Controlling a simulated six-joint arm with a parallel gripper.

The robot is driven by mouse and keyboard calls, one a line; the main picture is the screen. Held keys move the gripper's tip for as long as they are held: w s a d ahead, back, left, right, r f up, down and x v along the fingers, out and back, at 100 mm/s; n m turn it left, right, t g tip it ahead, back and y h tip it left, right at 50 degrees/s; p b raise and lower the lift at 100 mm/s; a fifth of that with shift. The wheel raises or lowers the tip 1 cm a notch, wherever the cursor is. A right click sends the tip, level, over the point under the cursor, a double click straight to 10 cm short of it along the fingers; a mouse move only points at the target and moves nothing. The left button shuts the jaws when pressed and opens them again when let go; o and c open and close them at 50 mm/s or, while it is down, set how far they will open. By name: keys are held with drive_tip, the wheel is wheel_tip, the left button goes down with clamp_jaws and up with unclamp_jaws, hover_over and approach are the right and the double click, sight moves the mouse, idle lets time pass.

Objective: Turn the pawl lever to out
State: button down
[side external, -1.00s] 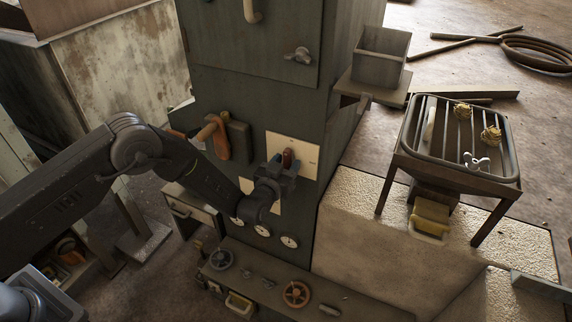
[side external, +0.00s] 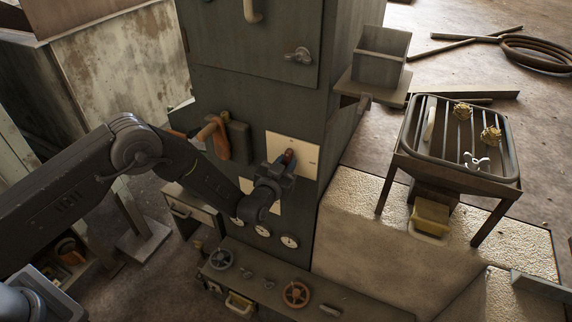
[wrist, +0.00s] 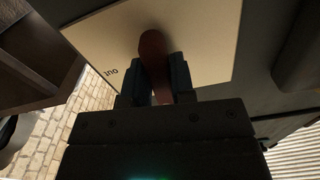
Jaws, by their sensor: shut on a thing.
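The pawl lever (side external: 289,155) is a reddish-brown handle on a cream plate (side external: 306,150) on the front of the dark cabinet. It also shows in the wrist view (wrist: 153,50), standing between the two fingers. My gripper (side external: 277,167) is at the plate and shut on the lever; in the wrist view my gripper (wrist: 158,80) has one finger on each side of it. Lettering that looks like "out", seen upside down or partly cut, shows at the plate's left edge in the wrist view.
A handle with an orange-brown grip (side external: 217,138) sticks out left of the plate. Round gauges (side external: 290,241) sit below, above a bench with a brown handwheel (side external: 296,294). A slatted rack (side external: 462,140) stands at the right.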

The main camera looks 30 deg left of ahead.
drive_tip(key=m, duration=0.8)
drive_tip(key=shift+a, duration=0.1)
drive_tip(key=m, duration=0.4)
drive_tip(key=shift+r, duration=0.1)
drive_tip(key=shift+a+m, duration=0.1)
drive_tip(key=shift+m, duration=2)
drive_tip(key=c, duration=1)
unclamp_jaws()
drive_tip(key=shift+r, duration=0.1)
drive_tip(key=s, duration=1.3)
drive_tip(key=shift+s, duration=0.4)
